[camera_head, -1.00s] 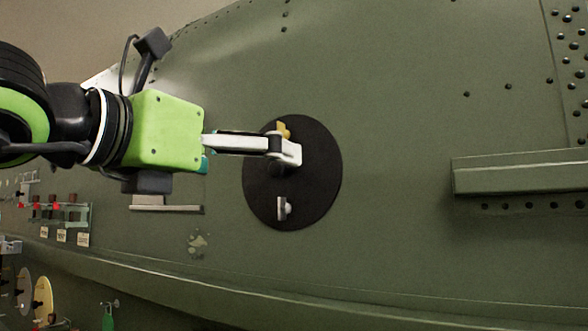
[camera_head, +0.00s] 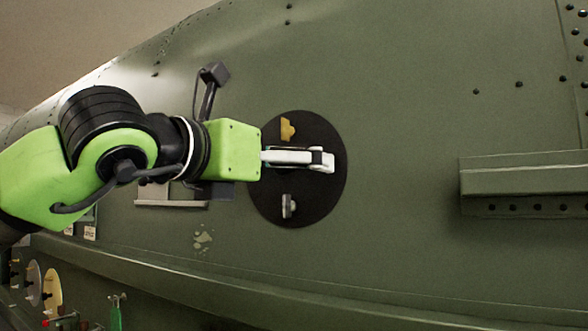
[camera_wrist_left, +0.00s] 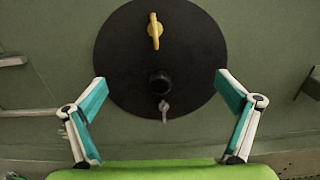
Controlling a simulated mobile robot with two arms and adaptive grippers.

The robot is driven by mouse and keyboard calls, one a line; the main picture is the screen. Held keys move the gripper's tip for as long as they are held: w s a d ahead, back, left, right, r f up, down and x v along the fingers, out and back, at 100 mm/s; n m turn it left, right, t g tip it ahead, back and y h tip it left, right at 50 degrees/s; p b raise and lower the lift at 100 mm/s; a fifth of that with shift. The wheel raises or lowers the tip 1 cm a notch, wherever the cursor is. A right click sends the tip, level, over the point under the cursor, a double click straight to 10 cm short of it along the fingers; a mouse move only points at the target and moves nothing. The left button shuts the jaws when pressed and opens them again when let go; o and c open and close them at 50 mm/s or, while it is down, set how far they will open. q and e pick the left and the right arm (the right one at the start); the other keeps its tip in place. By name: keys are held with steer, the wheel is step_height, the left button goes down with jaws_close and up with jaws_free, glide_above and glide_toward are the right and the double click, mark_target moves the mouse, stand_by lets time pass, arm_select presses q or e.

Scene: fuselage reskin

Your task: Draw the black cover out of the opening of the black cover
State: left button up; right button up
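The black cover (camera_head: 318,205) is a round disc set against the green fuselage skin; it fills the upper middle of the left wrist view (camera_wrist_left: 122,50). It carries a yellow latch (camera_head: 287,129) at its top, a silver latch (camera_head: 289,206) near its bottom, and a round black knob (camera_wrist_left: 160,83) between them. My left gripper (camera_head: 325,160) is in front of the cover in the head view and hides the knob there. In the left wrist view its two fingers (camera_wrist_left: 160,84) are spread wide, apart from the knob, with nothing between the tips. My right gripper is not seen.
A green ledge (camera_head: 525,176) juts from the skin at the right, and a small pale ledge (camera_head: 172,203) sits at the left. A long rail (camera_head: 400,298) runs below. The skin between cover and right ledge is clear.

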arm_select(q)
steer(key=c, duration=1.2)
jaws_close()
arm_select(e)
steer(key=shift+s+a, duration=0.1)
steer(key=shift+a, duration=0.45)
arm_select(q)
steer(key=shift+s+a, duration=0.15)
steer(key=shift+s, duration=0.05)
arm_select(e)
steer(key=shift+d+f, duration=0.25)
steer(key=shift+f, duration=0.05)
arm_select(q)
steer(key=shift+s+a+b, duration=0.45)
steer(key=shift+s+b, duration=0.1)
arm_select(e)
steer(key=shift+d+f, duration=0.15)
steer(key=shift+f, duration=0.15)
arm_select(q)
steer(key=shift+s, duration=0.15)
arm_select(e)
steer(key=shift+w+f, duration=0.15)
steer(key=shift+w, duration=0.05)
arm_select(q)
steer(key=shift+s+a+b, duration=0.35)
steer(key=shift+s, duration=0.05)
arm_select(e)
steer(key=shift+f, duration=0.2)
